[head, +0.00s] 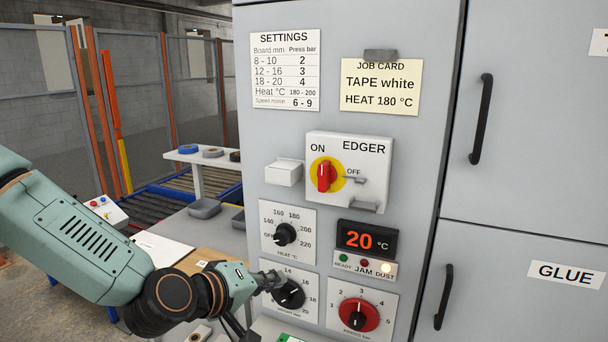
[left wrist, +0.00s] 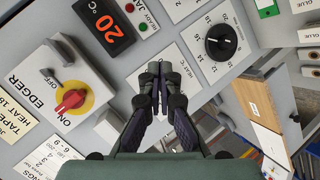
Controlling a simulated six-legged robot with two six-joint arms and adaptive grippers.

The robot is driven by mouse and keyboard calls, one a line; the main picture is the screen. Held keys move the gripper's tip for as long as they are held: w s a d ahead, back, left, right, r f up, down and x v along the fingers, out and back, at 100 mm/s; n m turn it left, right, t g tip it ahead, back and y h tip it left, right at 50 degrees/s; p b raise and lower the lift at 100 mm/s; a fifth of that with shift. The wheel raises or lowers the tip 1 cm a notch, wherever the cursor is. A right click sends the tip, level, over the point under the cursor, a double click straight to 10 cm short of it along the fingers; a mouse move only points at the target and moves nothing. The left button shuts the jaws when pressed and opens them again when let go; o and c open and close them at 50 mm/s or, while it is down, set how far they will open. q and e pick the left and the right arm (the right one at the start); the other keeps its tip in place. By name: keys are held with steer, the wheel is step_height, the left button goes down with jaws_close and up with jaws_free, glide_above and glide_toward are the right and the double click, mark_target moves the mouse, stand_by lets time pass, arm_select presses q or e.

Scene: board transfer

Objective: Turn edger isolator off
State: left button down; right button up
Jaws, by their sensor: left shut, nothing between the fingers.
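The edger isolator is a red rotary handle (head: 325,176) on a yellow disc, on a pale box (head: 365,190) marked ON, OFF and EDGER. In the head view the handle stands about upright, toward ON; OFF is to its right. In the left wrist view the red handle (left wrist: 70,101) is at the left, clear of the fingers. My left gripper (head: 272,279) is shut and empty, below and left of the isolator, by the black lower-left dial (head: 290,294). In the left wrist view its fingertips (left wrist: 157,72) are together. My right gripper is not in view.
Grey hasp-like tabs (head: 363,206) stick out from the isolator box. Black door handles (head: 481,118) are at right.

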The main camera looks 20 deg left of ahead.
arm_select(q)
step_height(320, 180, up, 17)
steer(key=w+a+n+t+h+p, duration=0.1)
steer(key=w+n+t+p, duration=0.1)
steer(key=n+t+p, duration=0.2)
steer(key=shift+w+a+n+t, duration=0.2)
steer(key=shift+w+n+t, duration=0.15)
steer(key=shift+n, duration=0.45)
steer(key=shift+s, duration=0.15)
steer(key=shift+a+f, duration=0.1)
